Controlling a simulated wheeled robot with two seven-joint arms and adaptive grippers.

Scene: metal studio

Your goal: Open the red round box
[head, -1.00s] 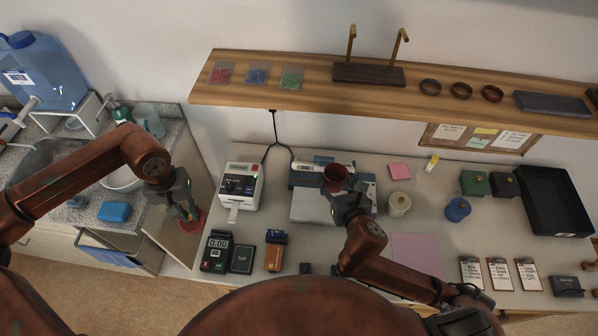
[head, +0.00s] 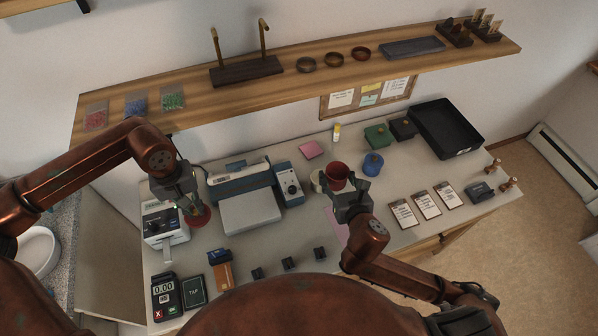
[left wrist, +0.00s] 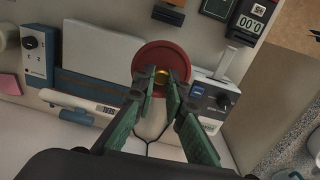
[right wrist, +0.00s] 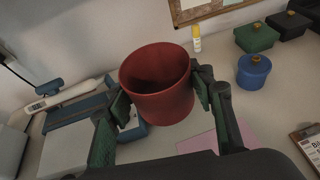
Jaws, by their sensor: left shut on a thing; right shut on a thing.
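The red round box is in two parts. Its open, cup-like body (head: 337,175) is in my right gripper (head: 346,190), above the worktop. In the right wrist view the body (right wrist: 158,100) is slightly tilted, with its mouth uncovered and its visible inside empty. The right fingers (right wrist: 160,88) press on opposite sides of it. The red round lid (head: 200,218) is in my left gripper (head: 190,203), well apart from the body. In the left wrist view the left fingers (left wrist: 161,84) are shut on the lid's gold knob (left wrist: 161,78); the red disc (left wrist: 148,60) spreads around it.
A blue round box (head: 373,164), green box (head: 377,137) and black tray (head: 478,150) stand at the back right. A cream round box (head: 317,183) is partly hidden behind the red body. Below the lid is a label printer (head: 165,225). A shelf (head: 200,104) runs above.

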